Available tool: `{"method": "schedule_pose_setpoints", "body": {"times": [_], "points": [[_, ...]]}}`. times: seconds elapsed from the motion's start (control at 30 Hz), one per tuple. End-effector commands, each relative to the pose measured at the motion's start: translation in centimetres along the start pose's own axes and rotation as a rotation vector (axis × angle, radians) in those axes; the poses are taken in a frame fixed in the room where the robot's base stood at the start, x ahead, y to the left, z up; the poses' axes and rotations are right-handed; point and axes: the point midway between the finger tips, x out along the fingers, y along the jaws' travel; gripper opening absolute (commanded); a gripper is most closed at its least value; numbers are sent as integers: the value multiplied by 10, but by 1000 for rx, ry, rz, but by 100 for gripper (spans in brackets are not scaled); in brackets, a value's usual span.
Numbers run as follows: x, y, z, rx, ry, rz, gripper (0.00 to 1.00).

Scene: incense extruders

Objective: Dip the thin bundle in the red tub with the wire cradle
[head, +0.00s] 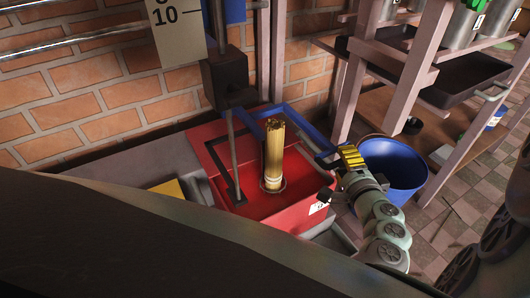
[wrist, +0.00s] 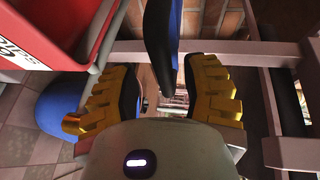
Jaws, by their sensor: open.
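The red tub (head: 305,213) stands against the brick wall, and its labelled side also shows at upper left in the wrist view (wrist: 30,35). A golden bundle of sticks (head: 273,150) stands upright in it, with a pale band and a ring around its foot. I cannot make out clearly whether this ring belongs to the wire cradle. A blue angled bar (head: 300,122) runs from the tub's back towards my gripper (head: 345,158). My gripper is open to the tub's right. In the wrist view the bar's dark-tipped end (wrist: 162,40) lies between the spread yellow fingers, apparently touching neither.
A blue bucket (head: 405,168) stands on the floor just behind my gripper. A wooden rack (head: 345,100) with a dark tray (head: 455,88) and metal canisters (head: 465,25) is at right. A grey upright rod (head: 233,150) with a dark block stands left of the bundle.

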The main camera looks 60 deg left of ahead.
Motion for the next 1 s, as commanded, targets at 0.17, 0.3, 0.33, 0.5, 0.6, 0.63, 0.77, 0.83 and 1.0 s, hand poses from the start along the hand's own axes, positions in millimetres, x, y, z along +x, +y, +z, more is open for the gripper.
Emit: {"method": "schedule_pose_setpoints", "body": {"times": [0.17, 0.3, 0.33, 0.5, 0.6, 0.63, 0.77, 0.83, 1.0], "points": [[-27, 1, -2, 2, 8, 4, 46], [-46, 0, -3, 1, 12, 3, 46], [-50, 1, -2, 2, 10, 3, 46], [-62, 0, -2, 0, 8, 2, 46], [-63, -1, -1, -1, 5, 1, 46], [-63, -1, -1, -2, 5, 1, 46], [-63, -1, -1, -1, 4, 1, 46], [-63, -1, -1, -1, 4, 1, 46], [-63, -1, -1, -1, 4, 1, 46]]}}
